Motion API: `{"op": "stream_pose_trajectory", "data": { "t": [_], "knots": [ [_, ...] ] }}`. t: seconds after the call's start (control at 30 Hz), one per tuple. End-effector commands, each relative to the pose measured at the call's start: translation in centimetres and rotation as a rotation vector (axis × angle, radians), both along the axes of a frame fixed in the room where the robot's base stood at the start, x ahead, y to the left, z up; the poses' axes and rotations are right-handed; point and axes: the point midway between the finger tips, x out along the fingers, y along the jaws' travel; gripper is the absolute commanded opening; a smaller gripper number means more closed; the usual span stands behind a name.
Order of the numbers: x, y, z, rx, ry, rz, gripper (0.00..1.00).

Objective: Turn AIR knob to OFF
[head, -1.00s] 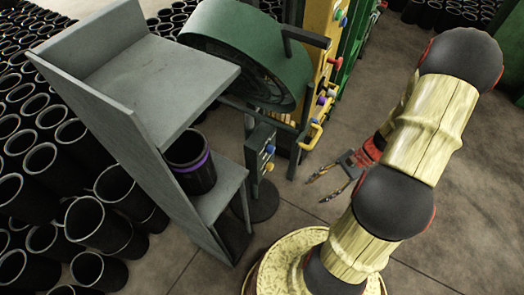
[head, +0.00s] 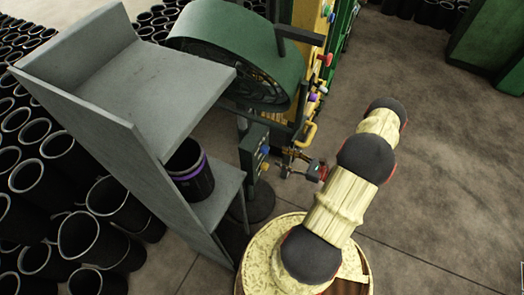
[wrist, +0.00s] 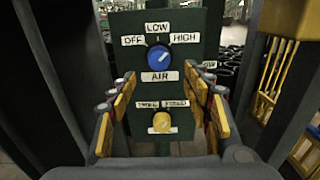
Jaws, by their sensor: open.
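The blue AIR knob (wrist: 158,58) is on a dark green control panel (wrist: 190,25) in the wrist view. OFF is printed at its left, LOW above and HIGH at its right. Its pale pointer mark seems to point up and right, toward HIGH. My gripper (wrist: 162,84) is open, with one finger on each side of the panel's lower middle. The AIR knob is a little above and between the fingertips, with no contact visible. In the head view my gripper (head: 294,162) is just right of the panel (head: 251,152).
A yellow knob (wrist: 162,122) sits below the AIR knob, low between my fingers. A grey shelf stand (head: 150,90) holding a black sleeve (head: 190,172) with a purple band is left of the panel. The green drum machine (head: 245,50) is behind. Open floor lies to the right.

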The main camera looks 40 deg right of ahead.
Motion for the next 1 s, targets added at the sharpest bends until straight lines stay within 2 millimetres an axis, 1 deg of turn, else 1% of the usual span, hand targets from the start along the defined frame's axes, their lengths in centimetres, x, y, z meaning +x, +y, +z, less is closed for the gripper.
{"op": "stream_pose_trajectory", "data": {
  "t": [0.17,0.4,0.6,0.73,0.97,1.0],
  "knots": [
    [1.4,0.7,0.3,0.001,-0.013,0.006,0.49],
    [4.8,2.2,0.2,0.001,-0.011,0.008,0.49],
    [6.7,2.9,0.3,0.001,-0.012,0.005,0.49],
    [7.1,3.1,0.3,0.001,-0.012,0.005,0.49],
    [7.2,3.1,0.3,0.001,-0.012,0.004,0.49],
    [7.2,3.1,0.3,0.001,-0.012,0.004,0.48]
  ]
}}
